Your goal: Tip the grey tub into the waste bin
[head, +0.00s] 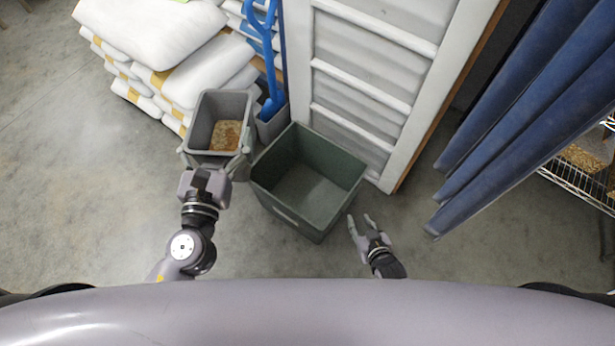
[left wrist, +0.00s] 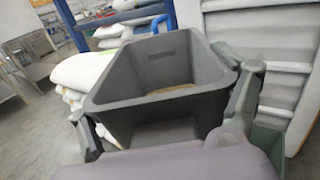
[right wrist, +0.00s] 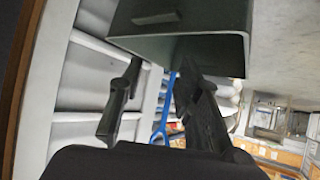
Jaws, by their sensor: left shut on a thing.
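The grey tub (head: 197,122) is upright at the left of the green waste bin in the head view, with brown material on its floor. My left gripper (head: 214,160) is shut on the tub, its fingers on either side of the near end. The tub also fills the middle of the left wrist view (left wrist: 160,119), with a finger at each side. The waste bin (head: 278,172) stands open on the floor and looks empty; its wall shows in the right wrist view (right wrist: 200,56). My right gripper (head: 361,222) is open and empty beside the bin's right side.
White sacks (head: 150,40) are stacked behind the tub. A blue-handled tool (head: 268,60) stands in a grey holder (head: 272,122) between tub and bin. A white panelled door (head: 375,70) is behind the bin. Blue rolls (head: 530,100) lean at right. Floor at left is clear.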

